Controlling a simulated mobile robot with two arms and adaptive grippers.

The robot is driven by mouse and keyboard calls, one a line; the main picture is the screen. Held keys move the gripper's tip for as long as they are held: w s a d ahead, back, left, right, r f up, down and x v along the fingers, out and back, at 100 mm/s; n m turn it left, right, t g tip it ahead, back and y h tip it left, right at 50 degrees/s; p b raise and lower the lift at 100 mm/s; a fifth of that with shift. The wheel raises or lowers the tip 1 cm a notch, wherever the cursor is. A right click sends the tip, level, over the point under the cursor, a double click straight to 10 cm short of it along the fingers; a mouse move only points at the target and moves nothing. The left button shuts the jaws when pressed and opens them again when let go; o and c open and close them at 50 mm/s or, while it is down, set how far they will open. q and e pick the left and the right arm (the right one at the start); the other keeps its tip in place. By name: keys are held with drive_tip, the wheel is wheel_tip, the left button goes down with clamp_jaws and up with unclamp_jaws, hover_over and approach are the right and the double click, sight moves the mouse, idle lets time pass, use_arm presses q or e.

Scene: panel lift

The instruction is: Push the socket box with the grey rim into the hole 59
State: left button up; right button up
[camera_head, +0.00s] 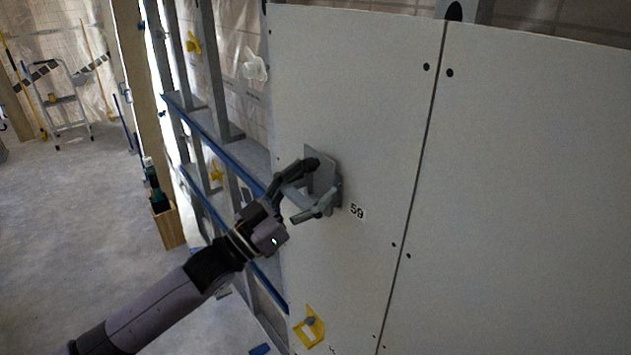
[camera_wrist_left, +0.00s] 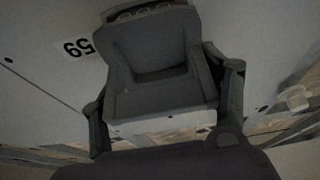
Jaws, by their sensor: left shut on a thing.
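The grey socket box (camera_head: 323,178) is at the white panel (camera_head: 370,120), just left of the printed label 59 (camera_head: 357,211). My left gripper (camera_head: 308,190) is shut on the box, with one finger above it and one below. In the left wrist view the box (camera_wrist_left: 150,98) sits between the two fingers (camera_wrist_left: 165,103), with the label 59 (camera_wrist_left: 78,48) beside it. Hole 59 is hidden behind the box and gripper. I cannot tell how deep the box sits in the panel. My right gripper is not in view.
A yellow fitting (camera_head: 308,327) is low on the same panel. A second white panel (camera_head: 530,180) adjoins at a seam on the right. Metal studs with blue-edged rails (camera_head: 225,150) stand left of the panel. A wooden box (camera_head: 167,225) and stepladder (camera_head: 66,105) stand farther left.

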use_arm(q)
drive_tip(key=shift+s+a, duration=0.2)
drive_tip(key=shift+a, duration=0.2)
drive_tip(key=shift+s, duration=0.1)
drive_tip(key=shift+s+a+p, duration=0.3)
drive_tip(key=shift+a, duration=0.25)
drive_tip(key=shift+s+a, duration=0.1)
drive_tip(key=shift+a, duration=0.15)
idle(0.5)
drive_tip(key=shift+d, duration=0.15)
drive_tip(key=shift+w+d, duration=0.5)
drive_tip(key=shift+d, duration=0.15)
drive_tip(key=shift+w+d, duration=0.2)
drive_tip(key=shift+d, duration=0.05)
idle(0.5)
drive_tip(key=shift+w+d, duration=0.35)
drive_tip(key=shift+d, duration=0.2)
drive_tip(key=shift+w+d+b, duration=0.15)
drive_tip(key=shift+d+b, duration=0.05)
drive_tip(key=shift+b, duration=0.1)
